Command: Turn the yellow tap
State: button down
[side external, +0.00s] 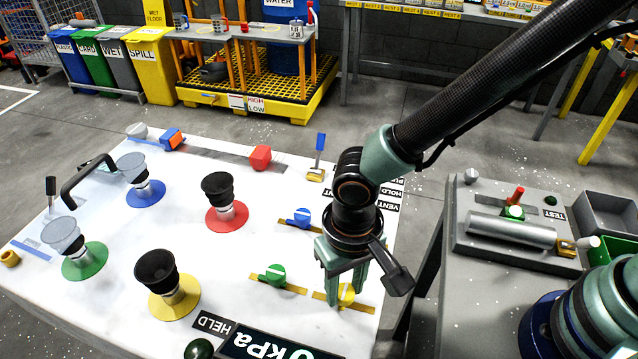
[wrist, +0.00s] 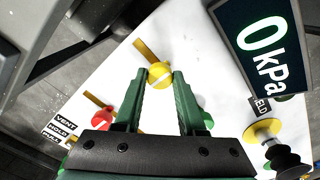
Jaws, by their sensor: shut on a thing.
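The yellow tap (side external: 346,293) is a round knob on a flat brass-coloured bar near the front right of the white table top. It also shows in the wrist view (wrist: 159,75), with a pale stripe across its face. My gripper (side external: 338,291) points down at it, with its green fingers on either side of the knob. In the wrist view my gripper (wrist: 159,77) has its fingertips closed on the knob. The fingers hide part of the tap in the side view.
A green tap (side external: 275,274) and a blue tap (side external: 299,217) sit left of my gripper. A red tap (wrist: 103,117) shows in the wrist view. The pressure display (side external: 268,344) reads 0 kPa. Suction cups on coloured bases, including a yellow one (side external: 174,299), stand farther left.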

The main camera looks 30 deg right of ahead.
aim_at(345, 291)
dwell(0.3)
jog(key=c, duration=0.5)
grip_release()
notch_tip(345, 291, up, 12)
jog(key=shift+r, duration=0.1)
jog(key=w+d+r+t, duration=0.2)
jog(key=d+r, duration=0.2)
jog(key=d, duration=1)
jog(key=w+d+r+t, duration=0.2)
jog(key=d+r+t, duration=0.1)
jog(key=d, duration=1.1)
jog(key=shift+r+t, duration=0.3)
jog(key=shift+r, duration=0.1)
